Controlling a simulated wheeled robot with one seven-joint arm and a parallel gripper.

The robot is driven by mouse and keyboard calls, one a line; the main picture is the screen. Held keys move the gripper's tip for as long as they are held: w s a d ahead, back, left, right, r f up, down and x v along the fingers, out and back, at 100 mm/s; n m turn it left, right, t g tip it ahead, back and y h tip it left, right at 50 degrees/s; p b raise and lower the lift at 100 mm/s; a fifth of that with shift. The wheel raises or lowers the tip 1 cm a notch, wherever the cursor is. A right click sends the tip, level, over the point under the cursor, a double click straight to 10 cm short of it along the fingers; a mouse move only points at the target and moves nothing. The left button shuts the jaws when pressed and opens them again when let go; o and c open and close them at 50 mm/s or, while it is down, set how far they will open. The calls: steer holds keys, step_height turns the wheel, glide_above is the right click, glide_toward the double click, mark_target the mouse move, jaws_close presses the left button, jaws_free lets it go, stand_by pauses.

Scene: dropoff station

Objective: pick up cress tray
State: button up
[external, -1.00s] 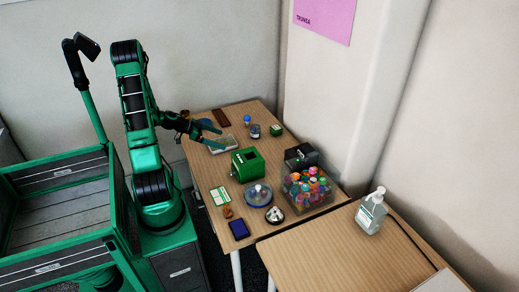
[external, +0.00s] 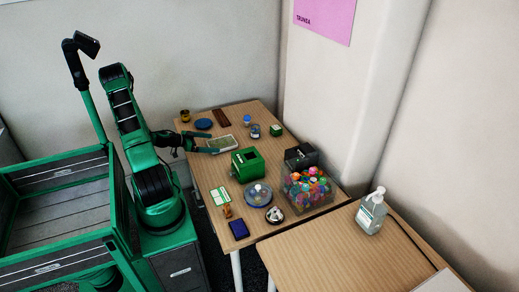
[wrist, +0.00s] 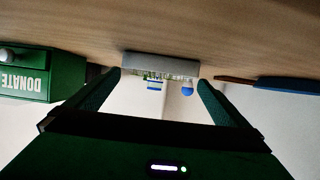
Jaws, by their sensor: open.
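The cress tray (external: 224,143) is a shallow pale tray with green in it. It lies on the wooden table, towards the left edge in the external view. In the wrist view its grey side (wrist: 160,68) is straight ahead, with a little green along it. My gripper (external: 211,143) is open and low at the tray's left end, one finger towards each long side. In the wrist view the gripper (wrist: 158,84) has the tray in line with the gap between its fingertips. Whether the fingers touch it I cannot tell.
A green donation box (external: 248,164) stands close in front of the tray. A blue round dish (external: 203,124) and a brown slab (external: 221,117) lie behind it. Small containers (external: 255,131) stand to the right, and a clear tub of colourful items (external: 308,190) is farther off.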

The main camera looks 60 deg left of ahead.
mark_target(218, 143)
steer(key=shift+x, duration=2.6)
steer(key=shift+d, duration=0.1)
steer(key=c, duration=1)
